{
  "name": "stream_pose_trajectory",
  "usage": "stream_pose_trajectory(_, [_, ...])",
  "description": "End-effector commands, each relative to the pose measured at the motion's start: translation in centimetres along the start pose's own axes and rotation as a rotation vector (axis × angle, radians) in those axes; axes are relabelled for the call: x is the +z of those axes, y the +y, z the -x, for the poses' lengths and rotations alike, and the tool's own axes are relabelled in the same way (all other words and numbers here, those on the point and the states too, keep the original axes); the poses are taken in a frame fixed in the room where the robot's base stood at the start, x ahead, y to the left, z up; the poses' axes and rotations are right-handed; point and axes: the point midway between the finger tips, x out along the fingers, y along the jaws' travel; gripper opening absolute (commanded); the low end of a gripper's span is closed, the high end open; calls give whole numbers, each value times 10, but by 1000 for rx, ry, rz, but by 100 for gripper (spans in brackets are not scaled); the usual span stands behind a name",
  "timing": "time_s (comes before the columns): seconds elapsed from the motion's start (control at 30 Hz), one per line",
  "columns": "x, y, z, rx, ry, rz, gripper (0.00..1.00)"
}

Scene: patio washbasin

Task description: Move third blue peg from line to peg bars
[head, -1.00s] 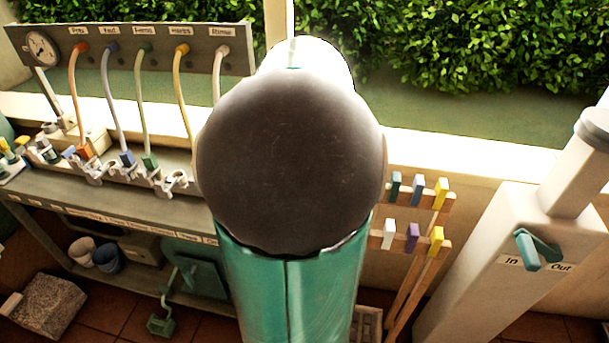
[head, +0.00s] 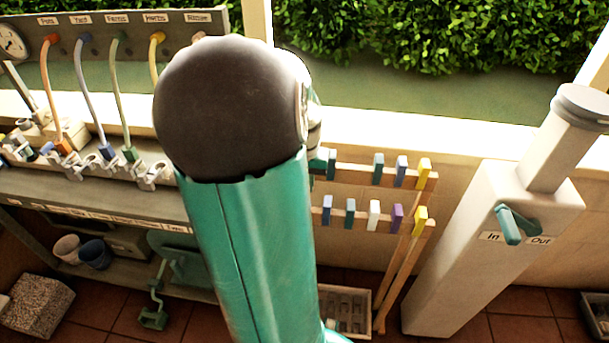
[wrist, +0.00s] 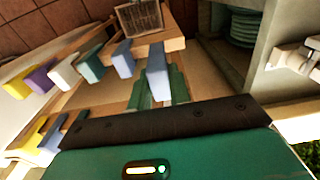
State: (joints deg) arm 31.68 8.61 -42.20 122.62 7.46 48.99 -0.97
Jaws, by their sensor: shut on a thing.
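My gripper (wrist: 159,91) has green fingers, shut on a light blue peg (wrist: 157,72) in the wrist view. Its fingertip part shows beside my arm in the head view (head: 331,163); the held peg is hidden there. The peg bars are an upper wooden bar (head: 352,172) and a lower one (head: 410,231). The upper bar carries teal, blue (head: 401,172) and yellow pegs. The lower carries blue (head: 327,210), teal, white, purple and yellow pegs. The held peg is near the bars' left part; I cannot tell whether it touches one. I cannot make out the line.
A white post with a teal lever (head: 512,225) stands right of the bars. A bench with hoses and clamps (head: 105,150) is at the left. A slatted crate (head: 345,308) sits on the floor below the bars; in the wrist view it shows beyond them (wrist: 139,20).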

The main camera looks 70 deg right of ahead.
Motion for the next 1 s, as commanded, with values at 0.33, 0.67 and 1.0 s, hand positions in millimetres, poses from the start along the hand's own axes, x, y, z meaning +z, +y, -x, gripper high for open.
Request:
stream_pose_trajectory(0.33, [1,1,-29,1,-1,-1,0])
stream_pose_trajectory(0.67, [3,0,-55,1,-2,-2,0])
stream_pose_trajectory(1.0, [3,0,-66,0,0,-1,0])
